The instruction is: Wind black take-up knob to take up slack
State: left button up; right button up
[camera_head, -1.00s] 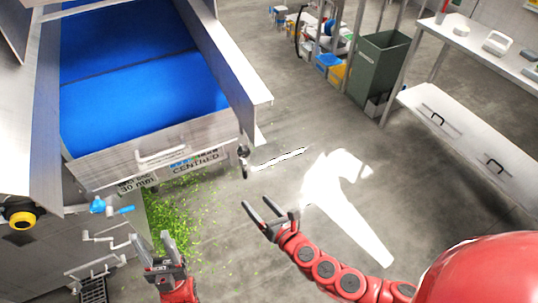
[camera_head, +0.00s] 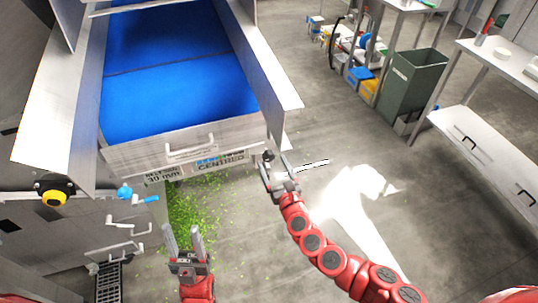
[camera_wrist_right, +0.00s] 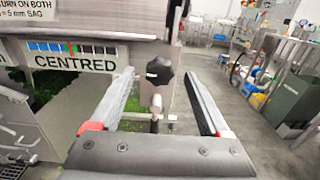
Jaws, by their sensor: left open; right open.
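The black take-up knob (camera_wrist_right: 160,70) is a lobed black knob on a metal stem, in the middle of the right wrist view between my open fingers, beyond the palm. In the head view the knob (camera_head: 268,156) sits at the near right corner of the blue-belted conveyor (camera_head: 180,100). My right gripper (camera_head: 275,168) is open at the knob, with a finger on either side of it; I cannot tell whether they touch. It also fills the right wrist view (camera_wrist_right: 158,100). My left gripper (camera_head: 184,236) is open and empty, pointing up in front of the conveyor.
A "CENTRED" gauge plate (camera_wrist_right: 75,60) and a "30 mm" sign (camera_head: 163,175) are on the conveyor end. A blue-handled valve (camera_head: 128,193) and yellow-black button (camera_head: 54,195) are at left. Green scraps (camera_head: 195,210) litter the floor. A green bin (camera_head: 413,82) stands at right.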

aim_at(270, 158)
jog(key=shift+x, duration=2.3)
jog(key=shift+f, duration=0.1)
grip_shut()
